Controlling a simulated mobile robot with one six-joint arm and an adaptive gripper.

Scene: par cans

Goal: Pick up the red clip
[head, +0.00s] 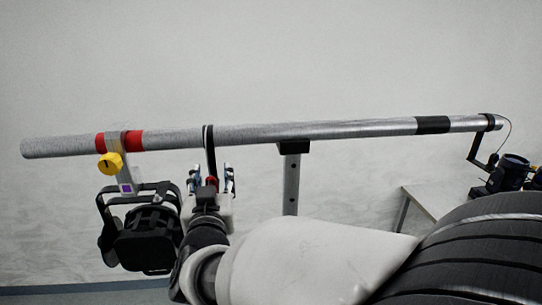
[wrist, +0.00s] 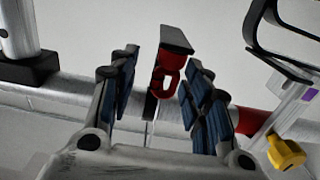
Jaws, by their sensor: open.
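The red clip (wrist: 167,78) hangs between my gripper's two blue-padded fingers in the wrist view, at the end of a dark strap (wrist: 177,39). My gripper (wrist: 163,62) is open around it, with a gap visible on both sides. In the head view, my gripper (head: 211,178) points up just below the horizontal pipe (head: 340,131). The black strap (head: 209,150) loops over the pipe and drops between the fingers. Only a small part of the red clip (head: 211,181) shows there, partly hidden by my gripper.
A black par can (head: 150,240) hangs close left of my gripper from a clamp with a yellow knob (head: 110,165), beside red bands (head: 134,140). A support post (head: 291,182) stands to the right. Another lamp (head: 510,172) hangs at the far right, near a white table (head: 432,200).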

